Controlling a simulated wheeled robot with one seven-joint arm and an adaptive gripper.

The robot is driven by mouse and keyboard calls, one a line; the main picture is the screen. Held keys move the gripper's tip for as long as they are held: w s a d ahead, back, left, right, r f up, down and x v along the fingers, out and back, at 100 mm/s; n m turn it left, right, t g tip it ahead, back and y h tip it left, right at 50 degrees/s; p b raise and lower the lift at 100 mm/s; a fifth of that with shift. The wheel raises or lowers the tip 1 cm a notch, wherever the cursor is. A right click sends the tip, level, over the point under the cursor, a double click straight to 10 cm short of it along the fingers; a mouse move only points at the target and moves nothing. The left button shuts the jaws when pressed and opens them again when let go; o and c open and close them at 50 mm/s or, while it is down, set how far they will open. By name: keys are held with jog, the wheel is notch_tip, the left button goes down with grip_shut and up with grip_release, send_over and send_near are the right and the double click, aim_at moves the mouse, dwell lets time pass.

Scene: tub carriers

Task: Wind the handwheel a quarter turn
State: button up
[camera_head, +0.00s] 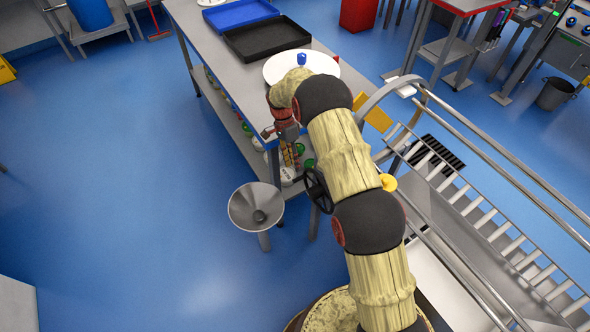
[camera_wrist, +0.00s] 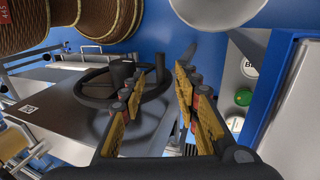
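The handwheel (camera_head: 318,190) is a black spoked wheel beside my arm in the camera_head view, right of the steel funnel. In the camera_wrist view the handwheel (camera_wrist: 95,75) is a black ring with an upright knob, in front of a grey panel. My gripper (camera_head: 281,131) is near the table's corner, above and left of the wheel in the camera_head view. In the camera_wrist view my gripper (camera_wrist: 163,80) has its two yellow-padded fingers apart with nothing clamped between them. The left finger covers part of the wheel's rim; whether it touches cannot be told.
A steel table (camera_head: 208,45) with a black tray (camera_head: 266,50), a blue tray (camera_head: 226,14) and a white round plate (camera_head: 276,68) stands behind. A steel funnel (camera_head: 243,208) stands left of the wheel. A railed metal carrier (camera_head: 480,215) is at right. Blue floor at left is clear.

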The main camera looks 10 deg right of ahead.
jog(key=v, duration=0.7)
jog(key=shift+r, duration=0.3)
jog(key=shift+w, duration=0.1)
jog(key=shift+c, duration=0.4)
